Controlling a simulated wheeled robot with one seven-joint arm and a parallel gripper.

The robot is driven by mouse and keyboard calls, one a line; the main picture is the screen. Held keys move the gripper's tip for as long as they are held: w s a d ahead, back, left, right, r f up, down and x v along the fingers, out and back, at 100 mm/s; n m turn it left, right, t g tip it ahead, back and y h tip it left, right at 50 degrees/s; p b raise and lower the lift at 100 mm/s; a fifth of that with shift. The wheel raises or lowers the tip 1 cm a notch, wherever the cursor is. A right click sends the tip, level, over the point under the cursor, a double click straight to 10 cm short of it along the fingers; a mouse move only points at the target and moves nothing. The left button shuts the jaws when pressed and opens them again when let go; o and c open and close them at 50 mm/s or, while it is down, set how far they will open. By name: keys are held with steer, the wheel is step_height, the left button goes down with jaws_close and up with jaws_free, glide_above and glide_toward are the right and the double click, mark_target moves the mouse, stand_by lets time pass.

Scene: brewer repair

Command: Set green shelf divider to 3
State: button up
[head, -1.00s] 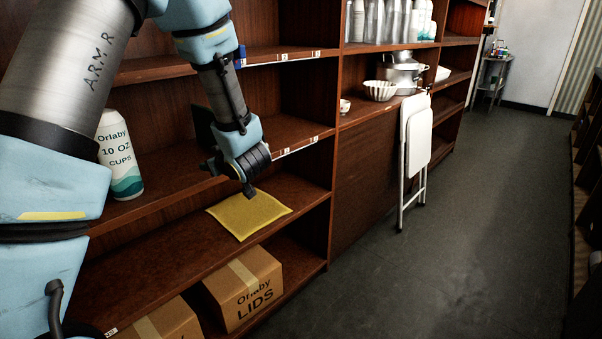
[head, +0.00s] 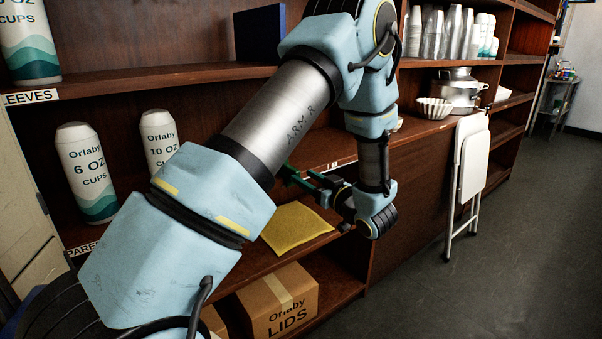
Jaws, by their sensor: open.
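My gripper (head: 303,182) is in front of the middle shelf (head: 230,183), with its fingers pointing left toward the shelf opening. The fingers are apart. Dark green parts show at the fingers; I cannot tell whether they belong to the gripper or to the green shelf divider. No whole green panel is plain in view, and my arm hides much of this shelf. A small white label (head: 341,163) is on the shelf edge just above my gripper; its marks are too small to read surely.
A dark blue upright panel (head: 260,33) stands on the shelf above. A 6 oz cup sleeve (head: 86,172) and a 10 oz one (head: 158,138) stand at left. A yellow cloth (head: 295,228) lies below my gripper, above a LIDS box (head: 278,303). A folded white chair (head: 470,170) leans at right.

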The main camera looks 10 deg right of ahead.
mark_target(299, 174)
steer(key=shift+x, duration=1.5)
jaws_close()
stand_by(0.4)
